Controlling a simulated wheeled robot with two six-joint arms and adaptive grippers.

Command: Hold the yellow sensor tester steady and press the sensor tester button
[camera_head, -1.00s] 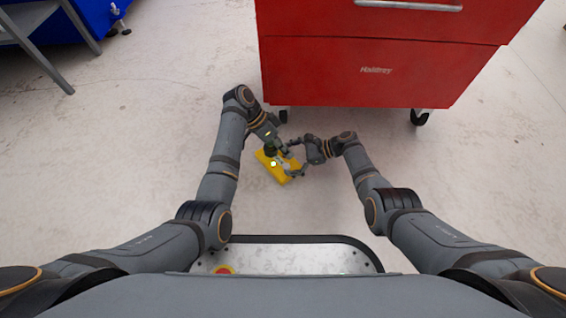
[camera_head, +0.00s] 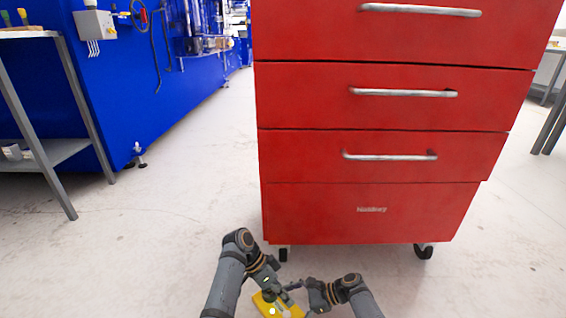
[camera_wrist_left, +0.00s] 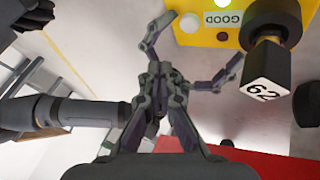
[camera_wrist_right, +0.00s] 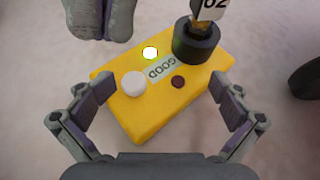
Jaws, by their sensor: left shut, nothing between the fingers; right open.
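The yellow sensor tester (camera_head: 264,304) is low in the head view, partly hidden by my grippers. In the right wrist view the tester (camera_wrist_right: 165,108) has a white round button (camera_wrist_right: 133,84), a lit green-white lamp (camera_wrist_right: 150,52), a dark red lamp (camera_wrist_right: 178,82) and a GOOD label. A black round holder (camera_wrist_right: 196,40) on it carries a part marked 62. My right gripper (camera_wrist_right: 158,92) is open, its fingers on either side of the tester; contact is unclear. My left gripper (camera_wrist_right: 103,36) is shut and empty, beyond the button and apart from it in that view.
A red drawer cabinet (camera_head: 375,210) on casters stands just beyond the tester. A blue machine (camera_head: 110,100) and a grey-legged table (camera_head: 85,120) are at the left. The pale floor (camera_head: 150,225) between them is clear.

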